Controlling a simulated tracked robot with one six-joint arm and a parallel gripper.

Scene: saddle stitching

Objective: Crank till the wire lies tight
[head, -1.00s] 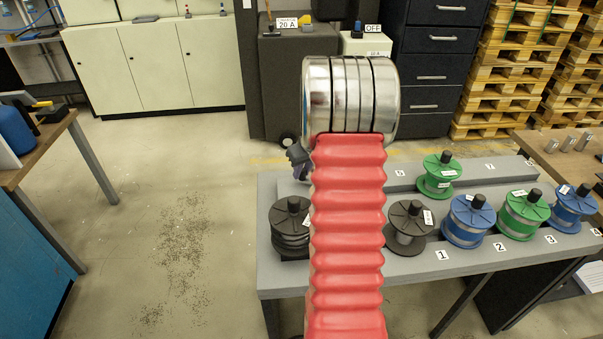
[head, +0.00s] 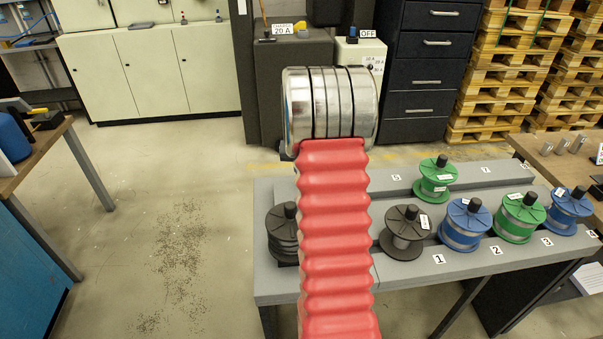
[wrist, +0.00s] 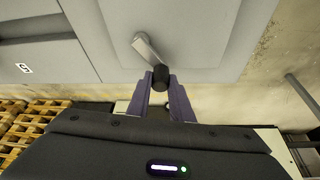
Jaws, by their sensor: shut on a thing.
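In the wrist view my gripper (wrist: 160,88) has its two purple fingers shut on the black knob (wrist: 161,77) of a crank. The crank's grey metal arm (wrist: 147,50) runs up and left from the knob, in front of a grey surface. In the head view my arm hides the crank and the gripper. A black spool (head: 284,236) stands at the left end of the grey bench (head: 420,271), partly covered by my arm. The wire's tightness cannot be told from these frames.
Several spools stand to the right on the bench: a black one (head: 404,232), blue ones (head: 465,224) and green ones (head: 435,180). A wooden table (head: 35,150) is at the left.

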